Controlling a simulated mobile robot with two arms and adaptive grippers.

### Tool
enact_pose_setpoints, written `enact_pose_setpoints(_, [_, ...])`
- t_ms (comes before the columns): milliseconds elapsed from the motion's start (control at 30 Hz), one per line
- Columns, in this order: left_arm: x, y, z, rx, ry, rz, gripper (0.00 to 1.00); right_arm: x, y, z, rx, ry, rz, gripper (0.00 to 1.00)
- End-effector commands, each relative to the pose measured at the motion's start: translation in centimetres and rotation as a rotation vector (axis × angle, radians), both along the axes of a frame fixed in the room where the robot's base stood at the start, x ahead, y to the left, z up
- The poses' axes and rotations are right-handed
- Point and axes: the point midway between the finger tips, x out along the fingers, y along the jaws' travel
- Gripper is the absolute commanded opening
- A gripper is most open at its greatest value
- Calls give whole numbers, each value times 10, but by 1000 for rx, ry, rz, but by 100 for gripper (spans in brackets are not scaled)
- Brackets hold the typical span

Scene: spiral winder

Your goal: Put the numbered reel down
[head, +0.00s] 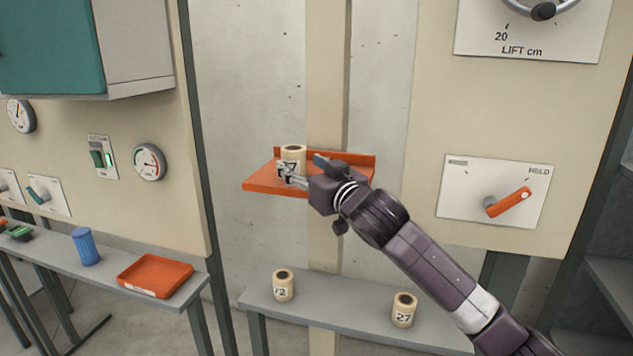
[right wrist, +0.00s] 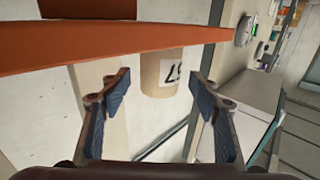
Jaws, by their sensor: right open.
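A cream reel (head: 293,153) with a dark hole in its top stands upright on the orange shelf (head: 262,186). Its black number is partly covered by a finger; it seems to end in 7. My right gripper (head: 308,172) is at the reel's right side. In the right wrist view, which is upside down, the reel (right wrist: 158,75) shows between the two spread fingers, with a gap on each side. The gripper is open and does not hold it. My left gripper is out of view.
Below, a grey bench (head: 340,310) bears a reel marked 72 (head: 283,286) and a reel marked 27 (head: 403,311), with free room between them. At the left, another bench holds a red-orange tray (head: 155,274) and a blue ribbed cylinder (head: 85,246). A lever panel (head: 465,205) is at the right.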

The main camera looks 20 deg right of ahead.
Motion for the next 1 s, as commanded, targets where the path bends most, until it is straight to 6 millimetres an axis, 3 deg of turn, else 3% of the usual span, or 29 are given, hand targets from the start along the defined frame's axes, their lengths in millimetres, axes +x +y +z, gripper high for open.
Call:
enact_pose_setpoints(200, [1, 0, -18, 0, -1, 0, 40, -41, -8, -3, -2, -2, 0, 57])
enact_pose_setpoints(400, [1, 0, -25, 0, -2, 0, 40, -66, -13, -1, 0, -1, 0, 57])
enact_pose_setpoints(1000, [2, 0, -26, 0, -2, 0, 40, -75, -15, 0, -1, 0, -1, 57])
